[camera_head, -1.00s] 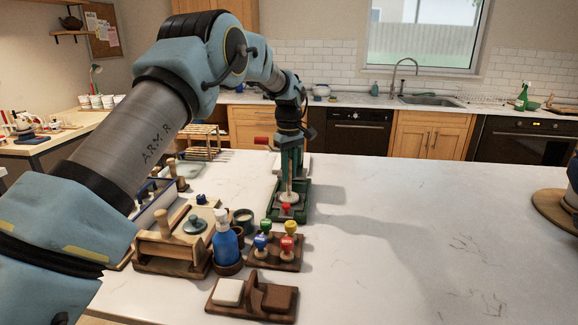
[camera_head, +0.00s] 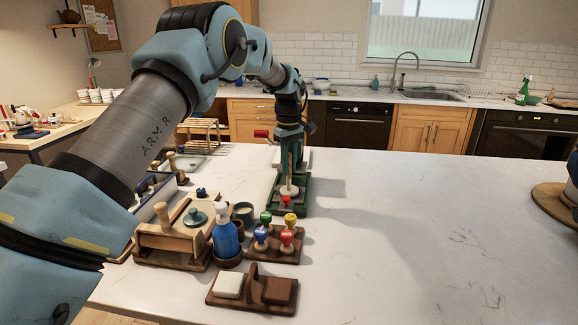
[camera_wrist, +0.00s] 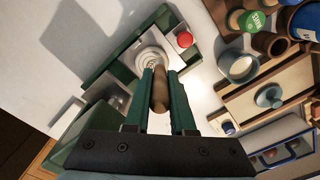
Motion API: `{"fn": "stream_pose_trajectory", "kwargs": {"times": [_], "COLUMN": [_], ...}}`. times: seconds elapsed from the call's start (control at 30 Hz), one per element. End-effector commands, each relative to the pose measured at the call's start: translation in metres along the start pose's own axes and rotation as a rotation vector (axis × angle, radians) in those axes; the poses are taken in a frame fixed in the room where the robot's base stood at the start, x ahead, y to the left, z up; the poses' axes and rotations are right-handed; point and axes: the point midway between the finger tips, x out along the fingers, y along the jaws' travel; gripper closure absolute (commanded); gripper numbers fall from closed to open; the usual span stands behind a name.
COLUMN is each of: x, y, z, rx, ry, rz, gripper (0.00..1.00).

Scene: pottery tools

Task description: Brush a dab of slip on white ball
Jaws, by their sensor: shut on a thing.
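My gripper (camera_wrist: 160,101) is shut on a slim tool with a brown wooden handle (camera_wrist: 160,88), which looks like a brush. It holds the tool roughly upright over a green press-like device (camera_head: 295,206). A pale, round, ringed thing (camera_wrist: 150,57), probably the white ball, sits on the device under the tool. It also shows in the head view (camera_head: 289,191). The tool's tip overlaps its edge in the wrist view; I cannot tell whether they touch. A cup with whitish content (camera_wrist: 239,67), perhaps the slip, stands to the right.
A red knob (camera_wrist: 185,40) is close beside the pale thing. A rack of coloured stamps (camera_head: 276,252), a blue bottle (camera_head: 226,240), a wooden box (camera_head: 170,245) and a two-block stand (camera_head: 252,292) are in front and to the left.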

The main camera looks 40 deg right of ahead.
Motion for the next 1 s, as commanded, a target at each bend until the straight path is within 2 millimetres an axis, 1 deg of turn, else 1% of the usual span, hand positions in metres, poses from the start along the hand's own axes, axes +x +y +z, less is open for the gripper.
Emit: {"fn": "stream_pose_trajectory", "kwargs": {"times": [0.8,1.0], "x": [0.0098,0.0095], "y": [0.0000,0.0002], "z": [0.0001,0.0003], "rx": [0.000,0.000], "ry": [0.000,0.000], "rz": [0.000,0.000], "gripper": [1.00,1.00]}}
